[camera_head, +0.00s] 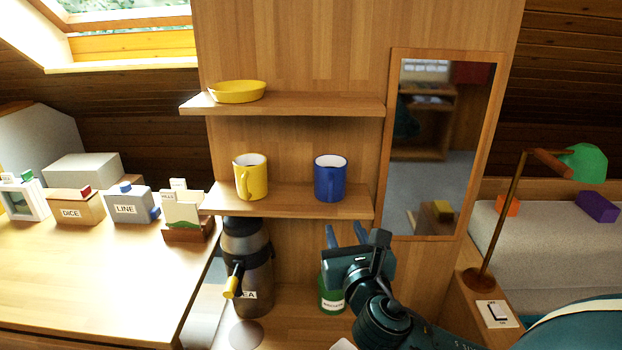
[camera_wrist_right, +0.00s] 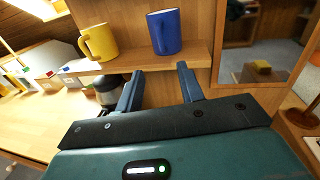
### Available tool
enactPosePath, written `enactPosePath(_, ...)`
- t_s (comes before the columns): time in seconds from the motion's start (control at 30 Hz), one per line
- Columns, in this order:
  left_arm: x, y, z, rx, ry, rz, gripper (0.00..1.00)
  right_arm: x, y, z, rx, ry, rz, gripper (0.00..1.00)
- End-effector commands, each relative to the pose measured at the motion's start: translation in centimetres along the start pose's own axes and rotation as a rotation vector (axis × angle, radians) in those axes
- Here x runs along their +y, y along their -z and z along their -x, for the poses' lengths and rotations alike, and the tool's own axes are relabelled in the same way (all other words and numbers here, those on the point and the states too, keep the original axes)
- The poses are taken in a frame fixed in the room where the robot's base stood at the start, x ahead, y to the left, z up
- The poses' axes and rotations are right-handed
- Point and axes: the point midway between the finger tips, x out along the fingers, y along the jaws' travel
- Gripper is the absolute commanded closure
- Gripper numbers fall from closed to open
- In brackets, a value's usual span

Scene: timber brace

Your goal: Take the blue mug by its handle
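The blue mug (camera_head: 330,180) stands upright on the middle wooden shelf (camera_head: 292,204), right of a yellow mug (camera_head: 256,177). The blue mug also shows in the right wrist view (camera_wrist_right: 168,33), beyond the fingers. I cannot clearly make out its handle in either view. My right gripper (camera_head: 346,236) is below and in front of the shelf edge, apart from the mug. In the right wrist view its two fingers (camera_wrist_right: 159,72) are spread with nothing between them. My left gripper is not in view.
A yellow bowl (camera_head: 237,92) sits on the upper shelf. A dark flask (camera_head: 248,268) and a green container (camera_head: 331,296) stand below the mugs. A mirror (camera_head: 437,145) is right of the shelves. A green lamp (camera_head: 583,163) stands far right. Labelled boxes (camera_head: 130,204) line the desk at left.

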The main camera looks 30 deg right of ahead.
Motion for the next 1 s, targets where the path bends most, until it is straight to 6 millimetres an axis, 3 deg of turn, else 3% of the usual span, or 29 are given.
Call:
enactPosePath(0.17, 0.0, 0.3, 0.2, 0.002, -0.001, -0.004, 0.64, -0.2, -0.4, -1.9, -0.011, 0.008, 0.020, 0.62)
enactPosePath(0.4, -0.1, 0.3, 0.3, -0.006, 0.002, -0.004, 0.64, -0.2, -0.4, -6.4, -0.008, 0.008, 0.016, 0.62)
enactPosePath(0.67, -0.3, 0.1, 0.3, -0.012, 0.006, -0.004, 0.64, -0.2, -0.4, -8.4, -0.007, 0.005, 0.015, 0.62)
enactPosePath(1.0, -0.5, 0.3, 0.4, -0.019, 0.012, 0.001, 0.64, -0.4, -0.6, -12.9, -0.007, 0.005, 0.014, 0.62)
